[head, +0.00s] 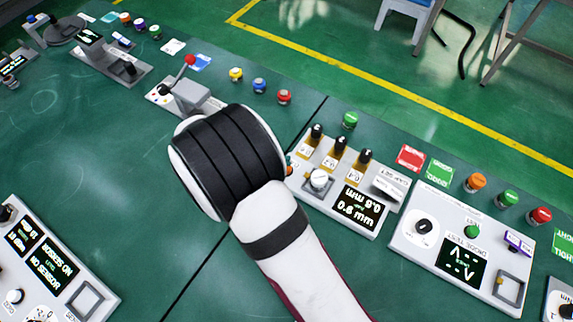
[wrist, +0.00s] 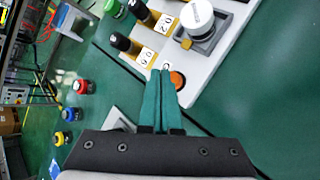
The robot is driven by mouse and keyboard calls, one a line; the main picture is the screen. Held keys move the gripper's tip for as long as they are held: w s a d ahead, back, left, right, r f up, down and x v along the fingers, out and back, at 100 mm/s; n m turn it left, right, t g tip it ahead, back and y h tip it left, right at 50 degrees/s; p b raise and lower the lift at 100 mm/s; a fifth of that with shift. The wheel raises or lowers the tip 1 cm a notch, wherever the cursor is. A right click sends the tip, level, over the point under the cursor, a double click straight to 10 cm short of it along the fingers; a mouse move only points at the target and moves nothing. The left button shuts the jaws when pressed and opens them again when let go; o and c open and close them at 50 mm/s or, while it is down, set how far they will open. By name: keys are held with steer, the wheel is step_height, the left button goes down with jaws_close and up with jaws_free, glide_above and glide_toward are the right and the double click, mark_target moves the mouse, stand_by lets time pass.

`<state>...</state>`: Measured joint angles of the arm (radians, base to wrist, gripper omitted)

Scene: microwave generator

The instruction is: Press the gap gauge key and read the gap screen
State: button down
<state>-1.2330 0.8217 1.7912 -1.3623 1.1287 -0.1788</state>
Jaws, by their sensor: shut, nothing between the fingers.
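The gap gauge panel (head: 335,215) is a white box at centre right in the head view. An orange key (wrist: 177,80) sits at the panel's edge in the wrist view; only a sliver shows beside my arm in the head view. My gripper (wrist: 161,74) is shut and empty, its teal fingertips beside the orange key. I cannot tell whether they touch it. My arm hides the fingers in the head view.
Black-handled gauges (head: 340,146) on yellow labelled tabs and a white knob (head: 319,179) stand close by on the panel. A diode test panel (head: 435,285) lies to its right. Coloured buttons (head: 259,86) stand behind.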

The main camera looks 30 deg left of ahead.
steer(key=shift+r, duration=0.2)
steer(key=shift+r, duration=2.5)
steer(key=shift+d, duration=0.15)
steer(key=d+r+m+g+h, duration=0.1)
steer(key=d+r+m+g, duration=0.3)
steer(key=d, duration=0.5)
steer(key=d+r+m+g+h, duration=0.1)
steer(key=d+r+m, duration=0.2)
steer(key=d+m, duration=0.4)
steer(key=s+d+r+m+g+y, duration=0.1)
steer(key=s+d+m+y, duration=0.2)
steer(key=s+d+m, duration=0.3)
steer(key=s+d+r+m+g+y, duration=0.2)
steer(key=s+d+m+y, duration=0.2)
steer(key=s+m, duration=0.5)
steer(key=shift+s+d+r+m+g+y, duration=0.2)
steer(key=shift+d+r+m+g+y, duration=0.1)
steer(key=shift+d+m, duration=0.65)
